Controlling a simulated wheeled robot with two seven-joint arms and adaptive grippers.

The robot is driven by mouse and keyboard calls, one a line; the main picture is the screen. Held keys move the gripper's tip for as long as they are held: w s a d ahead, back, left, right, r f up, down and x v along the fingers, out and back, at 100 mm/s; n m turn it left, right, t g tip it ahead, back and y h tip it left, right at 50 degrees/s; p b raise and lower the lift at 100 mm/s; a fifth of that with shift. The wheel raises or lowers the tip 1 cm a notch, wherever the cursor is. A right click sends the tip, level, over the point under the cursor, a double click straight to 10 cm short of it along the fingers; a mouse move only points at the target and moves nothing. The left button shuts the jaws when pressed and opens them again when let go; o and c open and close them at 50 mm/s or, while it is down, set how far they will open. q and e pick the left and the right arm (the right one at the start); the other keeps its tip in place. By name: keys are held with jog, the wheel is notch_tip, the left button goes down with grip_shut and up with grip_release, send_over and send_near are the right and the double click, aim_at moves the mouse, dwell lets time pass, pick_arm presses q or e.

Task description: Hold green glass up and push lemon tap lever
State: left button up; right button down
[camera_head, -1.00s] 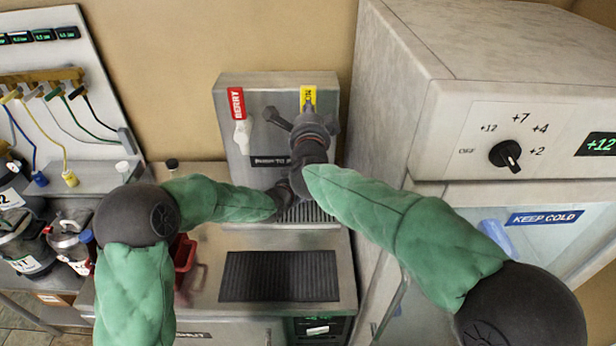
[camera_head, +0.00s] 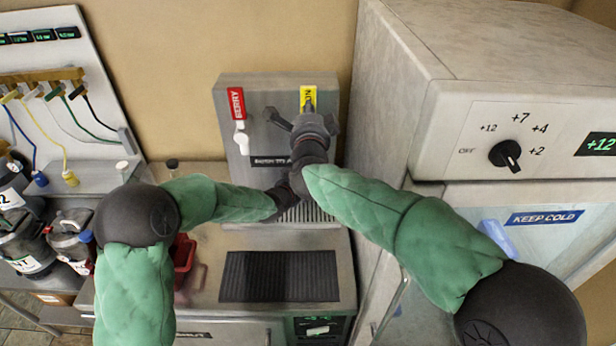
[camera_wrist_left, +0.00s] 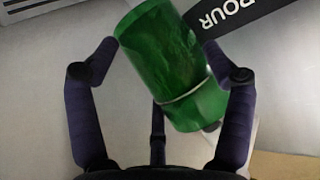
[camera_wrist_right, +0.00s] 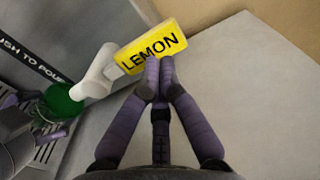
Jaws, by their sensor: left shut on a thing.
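The green glass (camera_wrist_left: 165,60) stands between the fingers of my left gripper (camera_wrist_left: 160,58), which is shut on it. In the right wrist view the glass (camera_wrist_right: 62,101) shows beside the lower end of the white lemon tap lever (camera_wrist_right: 94,76); I cannot tell whether they touch. My right gripper (camera_wrist_right: 161,62) has its fingertips together at the yellow LEMON label (camera_wrist_right: 152,47), to the right of the lever, with nothing seen between them. In the head view my right gripper (camera_head: 308,108) covers the lemon lever, and my right arm hides the glass and left fingertips.
The dispenser (camera_head: 232,168) has a white berry lever (camera_head: 241,138) under a red BERRY label (camera_head: 236,103). A dark mat (camera_head: 280,276) lies on the counter in front. A large cooler (camera_head: 410,110) stands close on the right. A red container (camera_head: 184,254) is at left.

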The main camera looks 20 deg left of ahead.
aim_at(308, 98)
jog(key=shift+w, duration=0.15)
jog(key=shift+x, duration=2.85)
dwell(3.2)
jog(key=v, duration=1)
dwell(0.4)
jog(key=v, duration=0.7)
jog(key=shift+f, duration=0.4)
